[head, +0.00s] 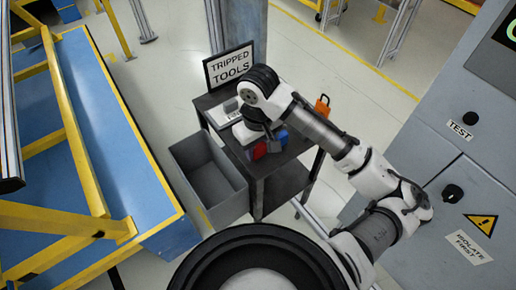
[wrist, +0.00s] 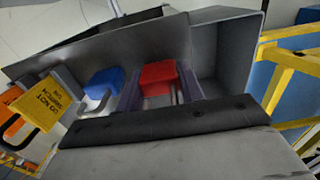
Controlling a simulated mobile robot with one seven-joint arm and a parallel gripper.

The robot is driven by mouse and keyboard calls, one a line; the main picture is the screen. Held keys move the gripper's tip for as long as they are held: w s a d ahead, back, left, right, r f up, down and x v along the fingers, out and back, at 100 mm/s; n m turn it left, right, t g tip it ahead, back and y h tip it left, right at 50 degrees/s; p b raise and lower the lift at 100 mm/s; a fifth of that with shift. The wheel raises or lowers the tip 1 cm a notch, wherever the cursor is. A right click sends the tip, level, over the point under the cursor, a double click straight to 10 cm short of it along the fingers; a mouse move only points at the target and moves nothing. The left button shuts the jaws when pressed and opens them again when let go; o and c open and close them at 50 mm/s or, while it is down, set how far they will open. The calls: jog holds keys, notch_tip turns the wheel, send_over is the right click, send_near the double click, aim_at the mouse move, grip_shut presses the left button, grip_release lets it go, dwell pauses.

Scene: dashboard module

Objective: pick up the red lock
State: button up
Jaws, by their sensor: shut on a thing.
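The red lock (wrist: 158,75) is in the middle of the wrist view, with a red body and a grey metal shackle. My gripper (wrist: 160,92) has one finger on each side of it and is shut on it. In the head view, the red lock (head: 259,151) shows only in part, under my gripper (head: 265,145) at the small dark table. I cannot tell whether the lock still touches the table.
A blue lock (wrist: 103,82) lies close beside the red one. A grey open bin (head: 225,187) stands left of the dark table (head: 290,170). A "TRIPPED TOOLS" sign (head: 229,66) stands behind. A grey cabinet (head: 440,160) is at right.

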notch_tip(320, 180, up, 18)
jog(key=shift+s+b, duration=0.15)
jog(key=shift+b, duration=0.25)
